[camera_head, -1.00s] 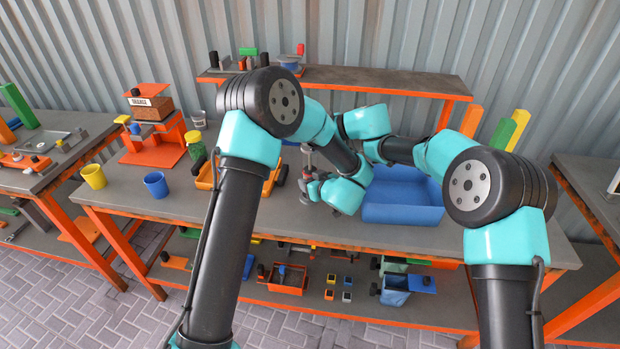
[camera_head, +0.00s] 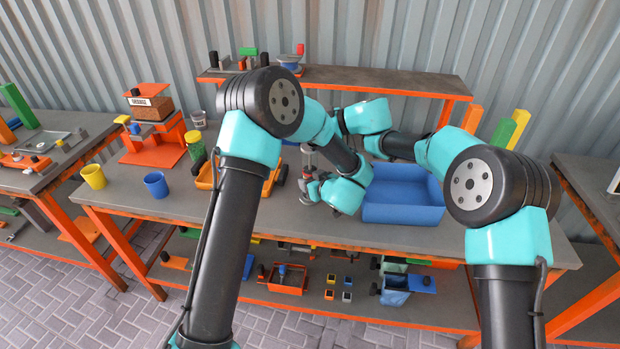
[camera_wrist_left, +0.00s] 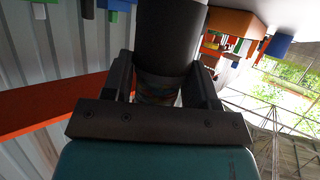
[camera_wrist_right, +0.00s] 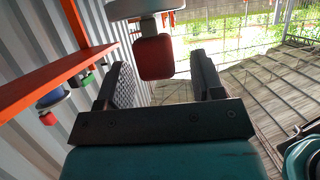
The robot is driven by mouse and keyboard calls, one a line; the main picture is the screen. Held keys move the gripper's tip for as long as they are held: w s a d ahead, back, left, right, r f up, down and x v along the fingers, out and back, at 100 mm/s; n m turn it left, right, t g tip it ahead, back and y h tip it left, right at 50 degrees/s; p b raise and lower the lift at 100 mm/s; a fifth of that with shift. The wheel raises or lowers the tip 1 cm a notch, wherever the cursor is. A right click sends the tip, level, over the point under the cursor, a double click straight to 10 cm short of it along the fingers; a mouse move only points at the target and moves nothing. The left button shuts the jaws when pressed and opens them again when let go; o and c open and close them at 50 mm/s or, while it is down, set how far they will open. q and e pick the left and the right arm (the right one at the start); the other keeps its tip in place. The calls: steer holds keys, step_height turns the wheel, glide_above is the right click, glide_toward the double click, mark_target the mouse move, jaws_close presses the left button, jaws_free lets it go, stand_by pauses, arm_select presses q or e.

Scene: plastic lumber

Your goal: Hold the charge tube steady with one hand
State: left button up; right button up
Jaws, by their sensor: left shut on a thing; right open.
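The charge tube appears to be the dark cylinder (camera_wrist_left: 172,35) in the left wrist view, with a mottled, coloured band at its lower end. My left gripper (camera_wrist_left: 164,85) is shut on it, one finger on each side. In the head view a slim grey upright piece (camera_head: 307,157) with a red part below it stands beside my left gripper (camera_head: 314,188), partly hidden by my arm. My right gripper (camera_wrist_right: 158,82) is open. A red block (camera_wrist_right: 153,57) under a grey disc shows between and beyond its fingers; contact cannot be told.
A blue bin (camera_head: 402,213) stands right of the grippers. An orange-edged shelf (camera_head: 385,84) runs behind my arms.

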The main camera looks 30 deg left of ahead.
steer(key=shift+r, duration=2.65)
arm_select(q)
steer(key=o, duration=1.3)
steer(key=v, duration=1.2)
steer(key=shift+r, duration=0.15)
